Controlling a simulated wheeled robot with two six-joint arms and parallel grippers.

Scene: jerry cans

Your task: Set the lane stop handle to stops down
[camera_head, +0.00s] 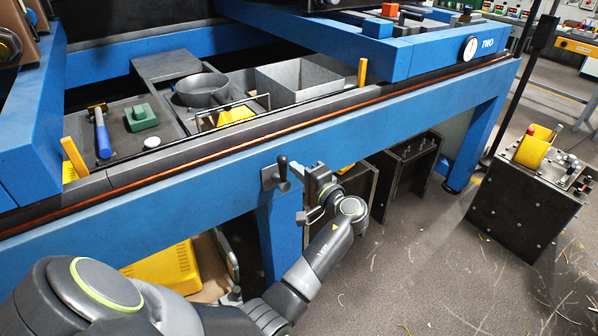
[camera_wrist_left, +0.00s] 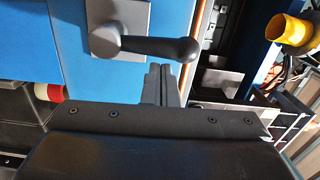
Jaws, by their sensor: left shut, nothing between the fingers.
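The lane stop handle (camera_head: 282,168) is a short black lever on a grey plate (camera_head: 267,179) on the front of the blue beam. In the head view it points up. In the left wrist view the lever (camera_wrist_left: 165,46) runs sideways from its pivot on the plate (camera_wrist_left: 136,14) to a rounded knob at right. My left gripper (camera_head: 310,190) is just right of the handle, in front of the beam. In the left wrist view its fingers (camera_wrist_left: 161,80) are together and empty, close to the lever; whether they touch it I cannot tell. My right gripper is not in view.
The blue beam (camera_head: 400,120) runs across the front, with a copper-coloured strip along its top. A blue leg (camera_head: 280,235) stands below the handle, with a yellow bin (camera_head: 165,268) to its left. Dark boxes (camera_head: 405,160) stand under the beam at right.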

